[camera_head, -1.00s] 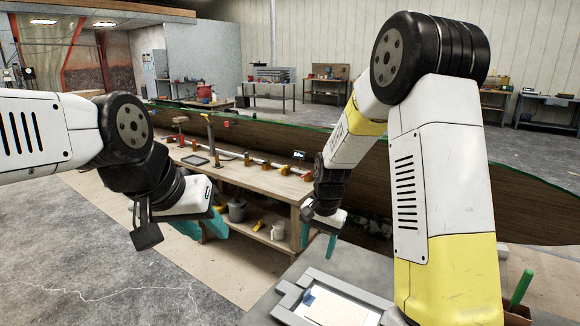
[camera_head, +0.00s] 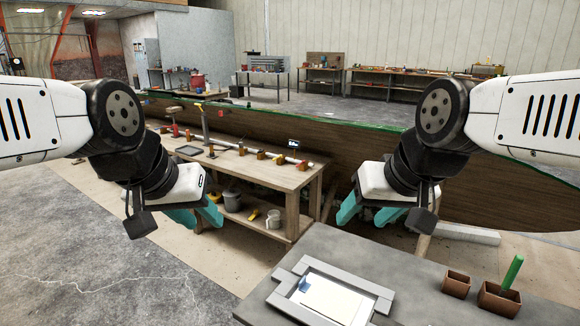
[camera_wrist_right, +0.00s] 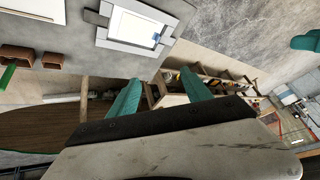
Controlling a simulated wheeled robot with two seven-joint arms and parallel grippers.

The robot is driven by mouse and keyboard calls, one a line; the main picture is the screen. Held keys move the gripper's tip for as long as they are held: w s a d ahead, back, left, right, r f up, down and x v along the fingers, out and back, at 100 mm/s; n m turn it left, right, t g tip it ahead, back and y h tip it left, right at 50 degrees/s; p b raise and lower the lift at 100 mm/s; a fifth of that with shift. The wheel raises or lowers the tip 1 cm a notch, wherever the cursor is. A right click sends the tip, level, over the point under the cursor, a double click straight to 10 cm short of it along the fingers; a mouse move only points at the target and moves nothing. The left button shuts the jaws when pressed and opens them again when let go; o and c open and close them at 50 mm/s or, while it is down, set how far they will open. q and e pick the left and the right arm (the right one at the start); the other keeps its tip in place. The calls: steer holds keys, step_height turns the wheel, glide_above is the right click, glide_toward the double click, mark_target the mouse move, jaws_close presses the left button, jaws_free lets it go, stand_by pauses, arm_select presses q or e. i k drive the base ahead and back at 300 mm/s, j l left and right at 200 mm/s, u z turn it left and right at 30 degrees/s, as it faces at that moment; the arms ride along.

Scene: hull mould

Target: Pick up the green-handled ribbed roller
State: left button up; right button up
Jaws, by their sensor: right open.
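The green handle of the roller (camera_head: 513,270) stands up, slightly tilted, out of a brown box (camera_head: 499,303) on the grey table at the right of the head view. Its ribbed part is hidden in the box. In the right wrist view the handle (camera_wrist_right: 7,77) shows at the left edge. My right gripper (camera_head: 368,213) is open and empty, left of and beyond the boxes, near the table's far edge; its teal fingers (camera_wrist_right: 160,95) are spread in the wrist view. My left gripper (camera_head: 197,214) is open and empty, over the floor before the wooden bench.
A second brown box (camera_head: 456,284) stands left of the roller's box. A grey frame with a white sheet (camera_head: 333,298) lies on the grey table (camera_head: 420,265). The wooden bench (camera_head: 245,170) holds tools, and a long hull mould (camera_head: 340,150) runs behind it.

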mark_target(516, 265)
steer(key=z, duration=1.85)
steer(key=u, duration=0.4)
steer(key=j+u, duration=0.15)
steer(key=u, duration=0.65)
steer(key=z, duration=1.3)
steer(key=i+l+u, duration=0.1)
steer(key=l, duration=0.15)
steer(key=i+l, duration=0.1)
steer(key=l, duration=0.2)
steer(key=u, duration=0.05)
